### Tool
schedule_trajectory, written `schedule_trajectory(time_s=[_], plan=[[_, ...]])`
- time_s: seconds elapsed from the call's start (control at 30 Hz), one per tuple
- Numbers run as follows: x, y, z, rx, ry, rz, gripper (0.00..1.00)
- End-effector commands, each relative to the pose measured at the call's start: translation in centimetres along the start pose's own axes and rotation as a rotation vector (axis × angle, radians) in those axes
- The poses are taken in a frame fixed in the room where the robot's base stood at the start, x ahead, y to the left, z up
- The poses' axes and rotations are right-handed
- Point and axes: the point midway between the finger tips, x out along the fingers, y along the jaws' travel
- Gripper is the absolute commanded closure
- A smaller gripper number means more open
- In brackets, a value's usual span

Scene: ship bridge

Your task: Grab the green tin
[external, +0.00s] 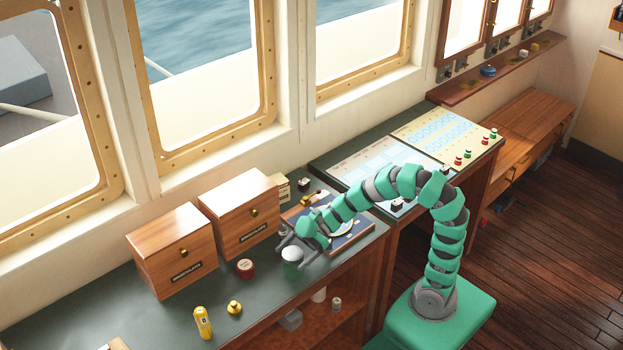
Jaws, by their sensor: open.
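The green tin (290,268) has a white lid and stands upright near the front edge of the dark green counter (180,318). My gripper (294,249) is open, its grey fingers close around or just above the tin's lid. I cannot tell from this view whether the fingers touch the tin. Part of the tin's upper right side is hidden by a finger.
Two wooden boxes (172,250) (240,214) stand left of the tin. A dark blue board (350,238) lies under my arm.

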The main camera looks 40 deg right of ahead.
Motion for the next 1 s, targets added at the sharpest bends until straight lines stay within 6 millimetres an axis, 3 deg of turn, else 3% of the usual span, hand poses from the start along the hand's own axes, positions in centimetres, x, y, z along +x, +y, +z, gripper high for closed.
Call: schedule_trajectory(time_s=[0.2,0.53,0.73,1.0], plan=[[2.1,-0.1,0.2,0.001,0.000,-0.003,0.12],[2.4,0.0,0.1,0.002,-0.001,0.000,0.12],[2.4,0.0,0.1,0.002,-0.001,0.000,0.65],[2.3,0.0,0.1,0.002,-0.001,0.001,0.65]])
